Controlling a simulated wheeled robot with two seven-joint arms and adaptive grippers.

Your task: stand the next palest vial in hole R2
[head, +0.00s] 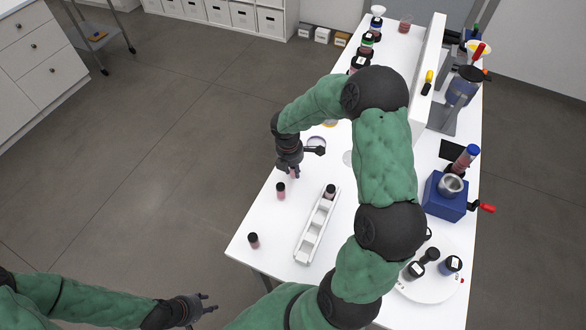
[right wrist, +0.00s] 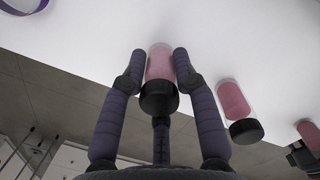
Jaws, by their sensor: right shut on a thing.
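My right gripper (head: 294,174) is over the left side of the white table, shut on a pink vial with a black cap (right wrist: 160,66). In the head view most of this vial is hidden by the gripper. A second pink vial (head: 280,190) stands close by, and it also shows in the right wrist view (right wrist: 233,100). A third vial (head: 253,241) stands near the table's left edge. The white rack (head: 303,253) has a row of holes; a pink vial (head: 330,191) stands at its far end, and the nearer holes look empty. My left gripper (head: 207,304) is open and empty, off the table.
A blue device with a metal bowl (head: 447,200) stands right of my right arm. A round white tray (head: 420,290) holds dark-capped jars. Several jars (head: 366,45) line the table's far end. A ring-shaped item (head: 317,142) lies beyond the right gripper.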

